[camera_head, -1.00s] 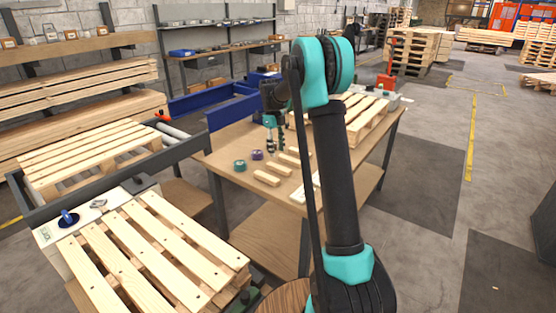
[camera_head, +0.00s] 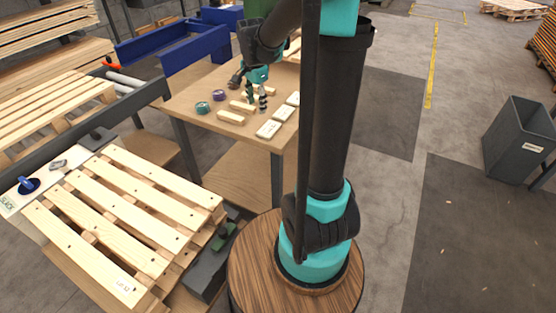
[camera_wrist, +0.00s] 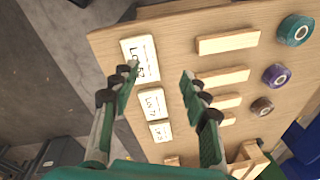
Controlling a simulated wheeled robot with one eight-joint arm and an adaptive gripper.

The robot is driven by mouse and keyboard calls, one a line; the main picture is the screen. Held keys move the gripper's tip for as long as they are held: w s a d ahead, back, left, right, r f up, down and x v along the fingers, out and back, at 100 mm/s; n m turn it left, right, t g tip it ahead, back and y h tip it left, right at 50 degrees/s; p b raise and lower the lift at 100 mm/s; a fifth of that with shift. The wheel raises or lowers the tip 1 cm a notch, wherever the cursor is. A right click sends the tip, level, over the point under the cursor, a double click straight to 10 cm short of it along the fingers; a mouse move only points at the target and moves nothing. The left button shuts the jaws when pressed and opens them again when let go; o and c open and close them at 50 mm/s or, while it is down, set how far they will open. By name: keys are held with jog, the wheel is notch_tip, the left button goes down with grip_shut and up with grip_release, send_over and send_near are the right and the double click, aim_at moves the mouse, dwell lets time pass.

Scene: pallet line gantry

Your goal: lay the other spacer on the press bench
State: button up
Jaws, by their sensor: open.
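Several pale wooden strips that look like the spacers lie in a row on the wooden-topped table. The nearest strip (camera_head: 231,117) shows in the head view, with a second strip (camera_head: 242,106) behind it. In the wrist view they are the front strip (camera_wrist: 228,42) and the second strip (camera_wrist: 223,77). My gripper (camera_head: 260,98) is open and empty above the table, beside the strips. In the wrist view its fingers (camera_wrist: 158,80) are spread between the strips and the white lot cards. I cannot tell which surface is the press bench.
White lot cards (camera_head: 268,129) lie along the table's right edge. A teal tape roll (camera_head: 203,107) and a purple one (camera_head: 220,95) sit left of the strips. A slatted pallet (camera_head: 120,220) lies at front left. A grey bin (camera_head: 520,138) stands right, with open floor before it.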

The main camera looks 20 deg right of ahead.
jog(key=s+f+n+t, duration=0.1)
jog(key=s+f+n, duration=0.3)
jog(key=s, duration=0.6)
jog(key=s+d+f+n+t, duration=0.1)
jog(key=s+f+n, duration=0.4)
jog(key=s+n, duration=0.4)
jog(key=shift+s+d+f+t, duration=0.15)
jog(key=shift+s+d+t, duration=0.15)
jog(key=shift+s, duration=0.85)
